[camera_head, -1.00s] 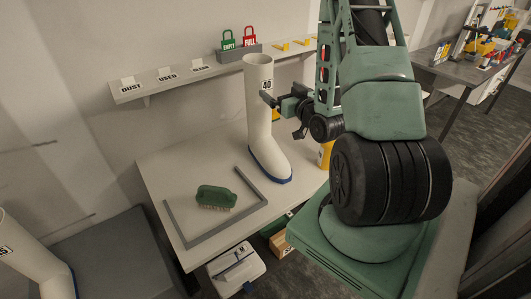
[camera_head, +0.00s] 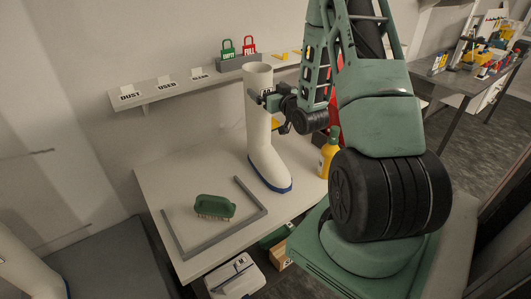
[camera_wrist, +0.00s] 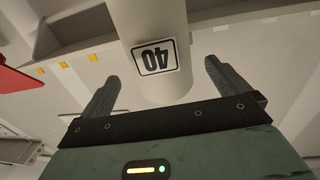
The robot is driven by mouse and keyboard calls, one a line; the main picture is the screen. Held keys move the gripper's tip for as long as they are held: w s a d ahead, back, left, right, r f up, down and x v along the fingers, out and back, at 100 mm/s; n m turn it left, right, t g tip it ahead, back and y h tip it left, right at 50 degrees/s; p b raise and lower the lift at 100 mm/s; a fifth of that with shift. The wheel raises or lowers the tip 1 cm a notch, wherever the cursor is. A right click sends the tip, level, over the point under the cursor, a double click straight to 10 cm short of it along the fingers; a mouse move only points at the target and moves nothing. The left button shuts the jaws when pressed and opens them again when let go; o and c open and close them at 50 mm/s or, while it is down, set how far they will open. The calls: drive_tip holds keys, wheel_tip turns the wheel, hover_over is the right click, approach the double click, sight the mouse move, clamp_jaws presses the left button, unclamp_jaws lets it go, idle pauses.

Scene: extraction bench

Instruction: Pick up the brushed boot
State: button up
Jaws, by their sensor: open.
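A tall white boot (camera_head: 258,135) with a blue sole stands upright on the bench in the head view. Its shaft with a "40" label also shows in the wrist view (camera_wrist: 155,55). My gripper (camera_head: 266,101) is at the upper shaft, partly covering the label in the head view. In the wrist view my gripper (camera_wrist: 161,72) is open, with one finger on each side of the shaft and visible gaps between fingers and boot. I cannot tell whether the shaft is fully between the fingers. A green brush (camera_head: 215,207) lies on the bench, apart from the boot.
The bench (camera_head: 180,180) has a grey angled strip (camera_head: 215,240) around the brush. A yellow bottle (camera_head: 327,158) stands right of the boot. A labelled shelf (camera_head: 160,97) with green and red tags runs behind. Another white boot (camera_head: 25,270) is partly visible at lower left.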

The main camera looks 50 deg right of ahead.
sight(266, 86)
drive_tip(key=p+x, duration=0.3)
drive_tip(key=x, duration=0.1)
drive_tip(key=shift+r, duration=0.25)
drive_tip(key=shift+w+d+f, duration=0.15)
drive_tip(key=shift+w, duration=0.1)
drive_tip(key=c, duration=1.8)
drive_tip(key=shift+c, duration=0.2)
drive_tip(key=shift+r, duration=0.25)
